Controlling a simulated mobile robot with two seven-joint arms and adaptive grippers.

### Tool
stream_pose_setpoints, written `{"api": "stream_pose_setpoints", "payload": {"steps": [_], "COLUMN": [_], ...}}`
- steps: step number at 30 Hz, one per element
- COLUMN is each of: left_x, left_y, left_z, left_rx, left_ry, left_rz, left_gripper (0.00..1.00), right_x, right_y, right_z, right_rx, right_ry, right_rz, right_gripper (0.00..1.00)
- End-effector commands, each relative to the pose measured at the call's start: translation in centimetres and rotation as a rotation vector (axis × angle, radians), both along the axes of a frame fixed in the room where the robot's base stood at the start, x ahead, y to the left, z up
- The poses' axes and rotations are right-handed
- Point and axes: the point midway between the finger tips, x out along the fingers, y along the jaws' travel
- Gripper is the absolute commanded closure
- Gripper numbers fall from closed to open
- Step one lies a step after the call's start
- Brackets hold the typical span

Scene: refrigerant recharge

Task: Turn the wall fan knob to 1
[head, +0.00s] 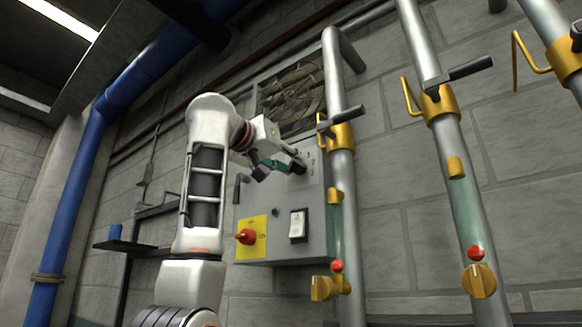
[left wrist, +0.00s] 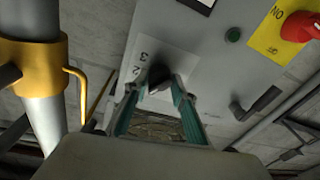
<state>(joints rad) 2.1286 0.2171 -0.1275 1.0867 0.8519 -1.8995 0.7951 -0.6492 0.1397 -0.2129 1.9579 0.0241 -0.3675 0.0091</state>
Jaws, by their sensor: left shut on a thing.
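The wall fan (head: 293,95) sits behind a frame high on the wall. Its dark knob (left wrist: 160,76) is on a pale plate (left wrist: 142,58) on the grey control box (head: 315,225). In the left wrist view the digits 3 and 2 show beside the knob; I cannot read a 1. My left gripper (head: 292,165) reaches the upper part of the box. In the left wrist view its teal fingers (left wrist: 157,92) are on either side of the knob, shut on it. The fingers hide part of the knob, and its exact setting is unclear. My right gripper is not in view.
The box also carries a red rotary switch (head: 246,237) on a yellow plate, a white rocker switch (head: 298,225) and a dark side handle (head: 240,187). Grey pipes with yellow valves (head: 342,136) stand close at the right. A blue pipe (head: 75,200) runs at the left.

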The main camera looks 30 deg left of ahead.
Motion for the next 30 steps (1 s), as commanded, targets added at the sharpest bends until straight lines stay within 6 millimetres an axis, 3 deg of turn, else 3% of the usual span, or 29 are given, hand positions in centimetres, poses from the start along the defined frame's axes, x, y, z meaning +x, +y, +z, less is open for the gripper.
{"api": "stream_pose_setpoints", "payload": {"steps": [21,22,24,30], "left_x": [-0.07,-0.08,-0.08,-0.05], "left_y": [0.07,0.07,0.06,0.06], "left_z": [0.06,0.06,0.07,0.04], "left_rx": [0.089,0.089,0.089,0.088], "left_ry": [-0.008,-0.008,-0.008,-0.008], "left_rz": [0.001,0.001,0.001,0.000], "left_gripper": [0.96,0.72,0.57,0.57], "right_x": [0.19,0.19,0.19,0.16], "right_y": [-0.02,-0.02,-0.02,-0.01], "right_z": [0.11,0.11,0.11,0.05], "right_rx": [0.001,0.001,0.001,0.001], "right_ry": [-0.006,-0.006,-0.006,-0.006], "right_rz": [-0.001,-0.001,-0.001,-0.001], "right_gripper": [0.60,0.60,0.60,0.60]}}
